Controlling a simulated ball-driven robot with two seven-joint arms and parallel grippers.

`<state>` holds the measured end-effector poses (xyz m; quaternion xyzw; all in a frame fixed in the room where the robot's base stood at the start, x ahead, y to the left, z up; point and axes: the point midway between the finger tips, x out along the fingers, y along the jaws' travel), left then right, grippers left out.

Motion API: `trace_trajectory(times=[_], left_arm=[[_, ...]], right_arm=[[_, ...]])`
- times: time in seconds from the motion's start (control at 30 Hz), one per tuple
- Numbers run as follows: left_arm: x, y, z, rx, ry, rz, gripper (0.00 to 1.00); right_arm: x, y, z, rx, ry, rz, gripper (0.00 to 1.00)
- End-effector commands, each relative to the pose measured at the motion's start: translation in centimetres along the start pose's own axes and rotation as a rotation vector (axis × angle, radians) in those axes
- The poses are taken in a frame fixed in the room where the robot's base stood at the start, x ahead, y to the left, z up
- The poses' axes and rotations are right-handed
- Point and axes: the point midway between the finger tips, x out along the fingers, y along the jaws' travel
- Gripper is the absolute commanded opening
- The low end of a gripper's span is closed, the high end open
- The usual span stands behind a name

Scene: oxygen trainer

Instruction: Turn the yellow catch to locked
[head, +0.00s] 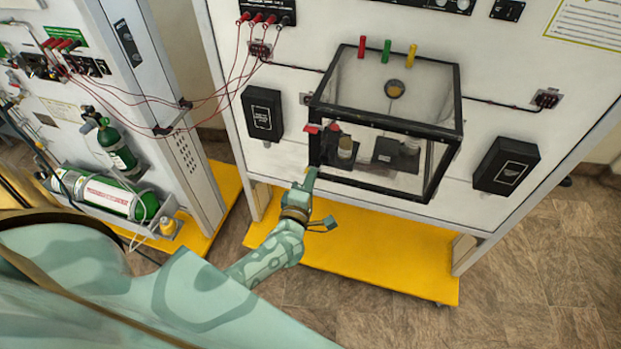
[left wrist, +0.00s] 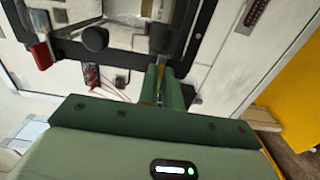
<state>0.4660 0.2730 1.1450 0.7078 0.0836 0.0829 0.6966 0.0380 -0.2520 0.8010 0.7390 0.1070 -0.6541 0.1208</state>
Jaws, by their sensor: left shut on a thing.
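A clear box with a black frame (head: 318,110) is mounted on the white panel. My left gripper (head: 309,174) is at the lower left corner of the box front. In the left wrist view my left gripper (left wrist: 162,78) has its green fingers closed together at the black frame. A thin yellow strip, seemingly the yellow catch (left wrist: 160,83), shows between the fingers; they hide most of it. Whether it stands at locked cannot be told. A red tab (head: 311,129) sits higher on the same frame edge, and it shows left in the wrist view (left wrist: 41,55). My right gripper is not in view.
Red, green and yellow pegs (head: 386,51) stand above the box. Black boxes flank it on the left (head: 263,114) and right (head: 506,166). A yellow base (head: 370,257) juts out below. Green cylinders (head: 112,195) and red cables are at the left.

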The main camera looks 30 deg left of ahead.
Motion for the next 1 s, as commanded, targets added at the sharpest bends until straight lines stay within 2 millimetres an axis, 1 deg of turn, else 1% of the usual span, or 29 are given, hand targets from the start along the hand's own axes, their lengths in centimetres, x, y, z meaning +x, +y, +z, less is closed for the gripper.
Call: trace_trajectory(times=[0.1, 0.13, 0.17, 0.2, 0.47, 0.57, 0.67, 0.73, 1.0], left_arm=[[-0.1, -0.1, 0.0, 0.001, -0.001, -0.002, 0.0], [-0.1, -0.1, 0.0, 0.001, -0.001, -0.002, 0.15], [-0.1, -0.1, 0.0, 0.001, -0.001, -0.002, 0.23], [-0.1, -0.1, 0.0, 0.0, -0.001, -0.002, 0.28], [-0.1, -0.1, 0.0, -0.001, 0.0, -0.001, 0.28], [-0.7, -0.2, 0.0, -0.001, -0.001, -0.003, 0.28], [-2.4, -0.2, 0.0, -0.002, -0.001, -0.005, 0.28], [-4.0, -0.3, 0.0, -0.003, -0.001, -0.005, 0.28], [-11.4, -0.3, 0.0, 0.0, -0.001, -0.005, 0.28]], right_arm=[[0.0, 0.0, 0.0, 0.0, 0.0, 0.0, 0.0], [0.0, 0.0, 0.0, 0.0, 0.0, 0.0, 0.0], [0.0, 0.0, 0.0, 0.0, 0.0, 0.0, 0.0], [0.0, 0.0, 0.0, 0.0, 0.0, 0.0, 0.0], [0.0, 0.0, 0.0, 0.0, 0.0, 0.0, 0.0], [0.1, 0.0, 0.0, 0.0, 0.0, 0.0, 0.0], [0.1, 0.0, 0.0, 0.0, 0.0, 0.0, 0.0], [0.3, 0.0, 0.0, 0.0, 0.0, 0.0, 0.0], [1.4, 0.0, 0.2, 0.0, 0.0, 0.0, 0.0]])
